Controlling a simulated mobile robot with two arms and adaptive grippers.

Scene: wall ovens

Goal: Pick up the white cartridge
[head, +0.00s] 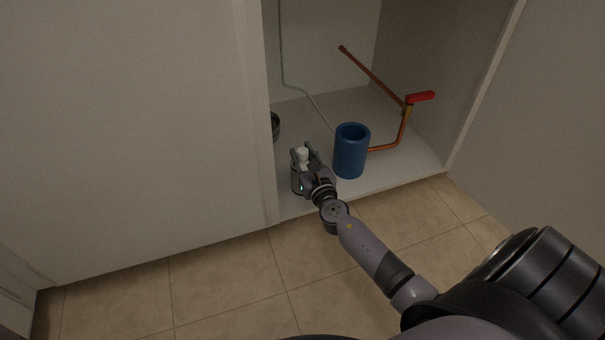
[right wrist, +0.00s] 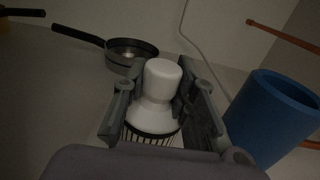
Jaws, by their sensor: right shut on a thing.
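The white cartridge (right wrist: 159,95) stands upright between the fingers of my right gripper in the right wrist view. It has a rounded white top, a wider white shoulder and a dark, ribbed lower part. In the head view the white top of the cartridge (head: 302,155) shows inside the cabinet, near its front edge. My right gripper (head: 304,153) is shut on it; the fingers also show on both sides of it in the right wrist view (right wrist: 165,92). The cartridge's base is hidden by my gripper. My left gripper is not in view.
A blue cylinder (head: 351,151), open at the top, stands just right of my right gripper. A copper pipe with a red handle (head: 420,97) is behind it. A dark pan (right wrist: 131,50) lies behind the cartridge. The cabinet's left door or panel (head: 130,130) is close on the left.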

